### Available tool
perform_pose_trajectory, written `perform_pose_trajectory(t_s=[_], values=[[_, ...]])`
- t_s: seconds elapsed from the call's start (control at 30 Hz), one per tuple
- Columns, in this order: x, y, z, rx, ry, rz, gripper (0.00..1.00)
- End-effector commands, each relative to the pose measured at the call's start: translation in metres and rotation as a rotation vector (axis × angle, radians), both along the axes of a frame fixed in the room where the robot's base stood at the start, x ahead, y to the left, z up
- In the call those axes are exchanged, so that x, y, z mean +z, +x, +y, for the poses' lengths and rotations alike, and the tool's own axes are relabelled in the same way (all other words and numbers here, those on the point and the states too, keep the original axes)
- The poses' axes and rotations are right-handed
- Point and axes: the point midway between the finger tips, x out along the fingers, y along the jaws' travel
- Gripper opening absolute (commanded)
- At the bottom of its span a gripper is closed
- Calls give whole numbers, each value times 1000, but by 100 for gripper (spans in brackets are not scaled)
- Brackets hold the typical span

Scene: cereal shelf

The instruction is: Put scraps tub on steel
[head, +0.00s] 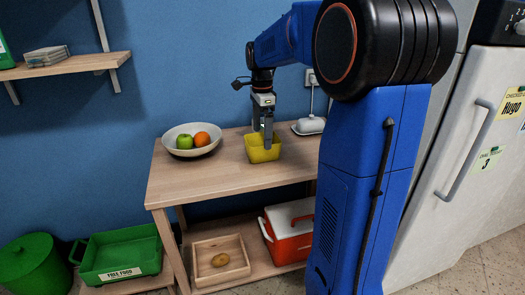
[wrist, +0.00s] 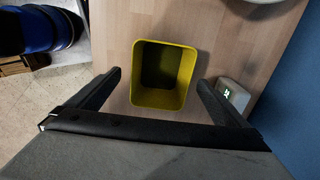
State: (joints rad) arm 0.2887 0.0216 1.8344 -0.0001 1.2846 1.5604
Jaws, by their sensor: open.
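A yellow open-topped tub (head: 262,149), which I take for the scraps tub, stands upright on the wooden table (head: 180,180). It also shows in the wrist view (wrist: 163,75), its inside dark with no contents I can make out. My gripper (head: 263,135) points down at the tub and is open. In the wrist view my gripper (wrist: 160,77) has one finger to each side of the tub, with a gap on both sides. I cannot pick out a surface marked as steel.
A bowl (head: 172,146) with a green apple and an orange stands left of the tub. A small device with a lit display (wrist: 231,95) sits on the wall side. A white device (head: 309,126) is to the right. The front left tabletop is clear. A white fridge (head: 450,150) stands right.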

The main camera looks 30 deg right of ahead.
Motion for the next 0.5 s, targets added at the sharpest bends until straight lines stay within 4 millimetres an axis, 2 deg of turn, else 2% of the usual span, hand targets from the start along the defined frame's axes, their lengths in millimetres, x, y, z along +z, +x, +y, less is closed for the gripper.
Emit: perform_pose_trajectory(t_s=[0.2,0.5], values=[[-31,0,-3,0,1,4,99],[-40,1,-3,0,0,1,99]])
